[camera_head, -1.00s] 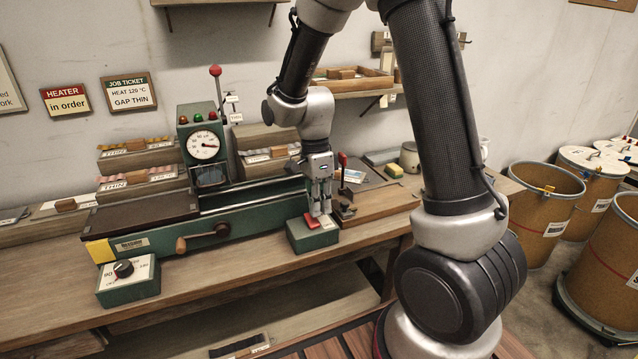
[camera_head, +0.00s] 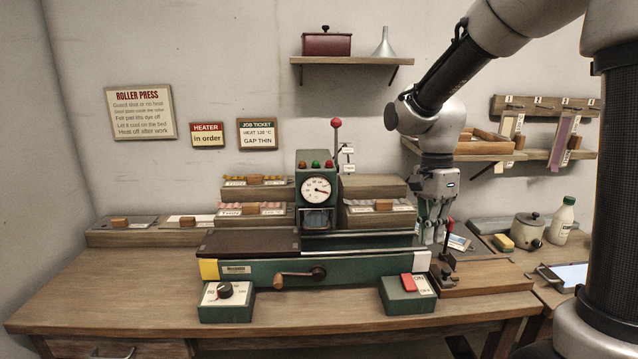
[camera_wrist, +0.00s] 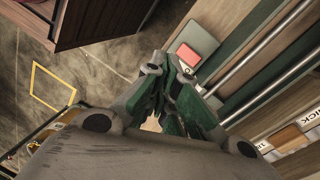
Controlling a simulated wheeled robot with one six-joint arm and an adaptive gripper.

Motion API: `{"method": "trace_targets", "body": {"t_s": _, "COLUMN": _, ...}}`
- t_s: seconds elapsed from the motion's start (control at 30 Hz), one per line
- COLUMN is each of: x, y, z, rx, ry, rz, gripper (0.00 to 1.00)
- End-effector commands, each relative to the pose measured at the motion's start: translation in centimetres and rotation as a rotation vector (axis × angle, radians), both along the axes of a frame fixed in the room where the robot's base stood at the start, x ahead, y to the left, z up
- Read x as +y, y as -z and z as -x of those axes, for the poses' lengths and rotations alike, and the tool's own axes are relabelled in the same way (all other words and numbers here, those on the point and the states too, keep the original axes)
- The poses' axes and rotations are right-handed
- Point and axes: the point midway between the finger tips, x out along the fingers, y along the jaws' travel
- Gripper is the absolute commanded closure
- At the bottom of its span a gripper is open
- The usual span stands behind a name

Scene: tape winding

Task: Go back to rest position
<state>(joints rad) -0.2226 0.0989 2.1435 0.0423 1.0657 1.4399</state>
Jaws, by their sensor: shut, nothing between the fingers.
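My gripper (camera_head: 432,238) hangs from my arm at the right end of the green roller press (camera_head: 344,270), above the bench, pointing down. Its fingers are together and hold nothing. In the wrist view my gripper (camera_wrist: 172,125) fills the middle, with the red switch (camera_wrist: 188,54) beyond it. The red switch (camera_head: 408,283) sits on a green box at the front right of the press, below and left of my gripper. The dial box with a black knob (camera_head: 225,290) stands at the front left.
The press's gauge tower with a red-topped lever (camera_head: 336,123) stands left of my gripper. A small black lever on a wooden block (camera_head: 482,278) is close below it. A shelf with a wooden tray (camera_head: 480,148) is behind. A pot (camera_head: 527,231) and bottle (camera_head: 562,222) stand right.

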Motion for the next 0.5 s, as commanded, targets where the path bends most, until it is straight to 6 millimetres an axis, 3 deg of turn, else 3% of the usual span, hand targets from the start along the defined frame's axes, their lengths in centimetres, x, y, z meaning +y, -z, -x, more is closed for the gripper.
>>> {"method": "trace_targets", "body": {"t_s": 0.13, "x": -0.9, "y": 0.4, "z": 2.4, "rx": -0.002, "ry": -0.473, "rz": -0.072, "gripper": 1.00}}
{"method": "trace_targets", "body": {"t_s": 0.3, "x": -3.7, "y": -2.8, "z": 7.2, "rx": -0.130, "ry": -1.016, "rz": -0.114, "gripper": 1.00}}
{"method": "trace_targets", "body": {"t_s": 0.4, "x": -5.4, "y": -4.5, "z": 10.1, "rx": -0.216, "ry": -1.226, "rz": -0.081, "gripper": 1.00}}
{"method": "trace_targets", "body": {"t_s": 0.5, "x": -6.7, "y": -5.8, "z": 12.7, "rx": -0.295, "ry": -1.322, "rz": -0.022, "gripper": 1.00}}
